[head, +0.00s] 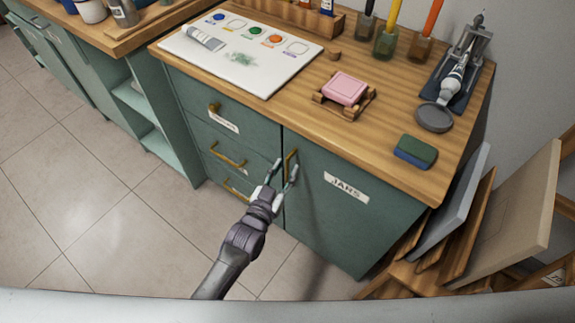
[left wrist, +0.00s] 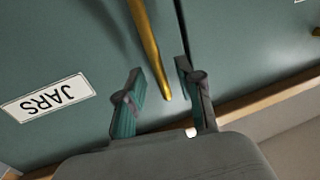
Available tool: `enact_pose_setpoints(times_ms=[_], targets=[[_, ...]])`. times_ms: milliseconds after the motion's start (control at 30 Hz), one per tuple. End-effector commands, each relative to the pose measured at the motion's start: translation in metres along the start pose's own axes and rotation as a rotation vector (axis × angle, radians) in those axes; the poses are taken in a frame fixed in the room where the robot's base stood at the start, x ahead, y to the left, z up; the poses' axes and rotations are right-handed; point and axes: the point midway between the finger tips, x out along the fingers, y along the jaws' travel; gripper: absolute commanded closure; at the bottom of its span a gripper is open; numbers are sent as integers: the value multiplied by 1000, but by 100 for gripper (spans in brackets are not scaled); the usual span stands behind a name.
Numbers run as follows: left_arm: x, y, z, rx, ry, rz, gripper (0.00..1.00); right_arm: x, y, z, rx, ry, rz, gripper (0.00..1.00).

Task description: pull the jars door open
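The green jars door (head: 325,225) is the right-hand front of the cabinet, with a white JARS label (head: 346,188). It looks shut, flush with the drawers. Its brass bar handle (head: 291,163) stands upright near the door's left edge. My left gripper (head: 285,170) is at this handle, with its fingers apart. In the left wrist view, the handle (left wrist: 149,45) runs down into the space between the two fingers, with visible gaps on both sides. The label also shows there (left wrist: 48,97). My right gripper is not in view.
Drawers with brass pulls (head: 228,155) lie left of the door. Leaning boards (head: 505,215) stand close on the right. The wooden top (head: 300,115) holds a paint sheet, pink soap (head: 344,88) and a green sponge (head: 416,151). The tiled floor (head: 110,215) in front is clear.

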Motion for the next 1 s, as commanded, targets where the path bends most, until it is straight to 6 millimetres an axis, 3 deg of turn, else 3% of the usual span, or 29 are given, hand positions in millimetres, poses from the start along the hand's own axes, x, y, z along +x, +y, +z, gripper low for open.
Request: enact_pose_setpoints(times_ms=[200, 467, 567, 700, 1000], targets=[[17, 0, 0, 0, -1, 0, 63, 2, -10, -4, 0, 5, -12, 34], [18, 0, 0, 0, -1, 0, 63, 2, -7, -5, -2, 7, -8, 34], [18, 0, 0, 0, -1, 0, 75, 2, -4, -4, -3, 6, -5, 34], [18, 0, 0, 0, -1, 0, 98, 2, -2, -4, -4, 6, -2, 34], [18, 0, 0, 0, -1, 0, 100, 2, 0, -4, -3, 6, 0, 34]])
